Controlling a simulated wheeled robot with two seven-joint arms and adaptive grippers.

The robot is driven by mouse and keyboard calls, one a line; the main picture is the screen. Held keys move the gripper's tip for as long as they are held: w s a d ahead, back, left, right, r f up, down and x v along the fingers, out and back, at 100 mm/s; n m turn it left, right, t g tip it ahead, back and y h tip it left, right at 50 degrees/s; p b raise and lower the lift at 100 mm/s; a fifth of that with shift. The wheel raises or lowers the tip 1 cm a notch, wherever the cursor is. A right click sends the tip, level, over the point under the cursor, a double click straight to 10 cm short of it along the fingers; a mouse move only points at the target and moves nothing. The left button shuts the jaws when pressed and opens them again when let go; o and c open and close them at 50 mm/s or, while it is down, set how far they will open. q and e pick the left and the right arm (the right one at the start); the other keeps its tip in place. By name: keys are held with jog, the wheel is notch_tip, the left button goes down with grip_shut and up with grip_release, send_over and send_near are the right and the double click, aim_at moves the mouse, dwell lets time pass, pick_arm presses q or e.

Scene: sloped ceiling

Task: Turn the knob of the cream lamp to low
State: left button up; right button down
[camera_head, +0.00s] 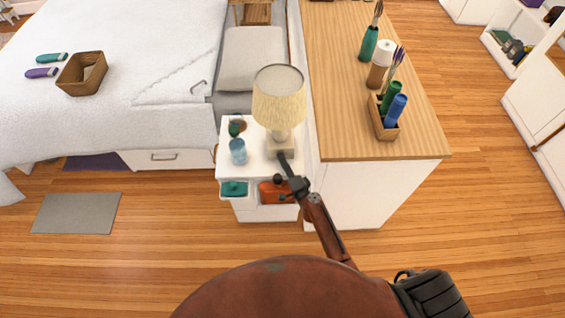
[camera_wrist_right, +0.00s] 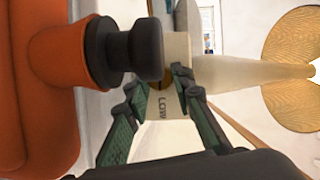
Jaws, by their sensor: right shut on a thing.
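The cream lamp (camera_head: 278,98) stands upright on the white nightstand (camera_head: 222,150), with a pale shade and a square base. In the right wrist view its base (camera_wrist_right: 178,48) appears sideways, with the word LOW on its face. A small brass-coloured knob (camera_wrist_right: 167,84) shows in part between my fingers. My right gripper (camera_head: 284,160) reaches the front of the lamp base. In the right wrist view the right gripper (camera_wrist_right: 162,86) is shut on the knob. The fingers and a black cap hide part of the knob, so its setting cannot be read. My left gripper is not in view.
An orange container (camera_head: 273,192) with a black cap (camera_wrist_right: 125,53) is close beside my right fingers. A blue cup (camera_head: 238,152) stands left of the lamp. A teal item (camera_head: 234,188) lies below it. A wood-topped cabinet (camera_head: 345,100) stands close on the right.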

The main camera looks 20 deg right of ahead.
jog(key=c, duration=1.7)
grip_release()
jog(key=shift+o, duration=0.2)
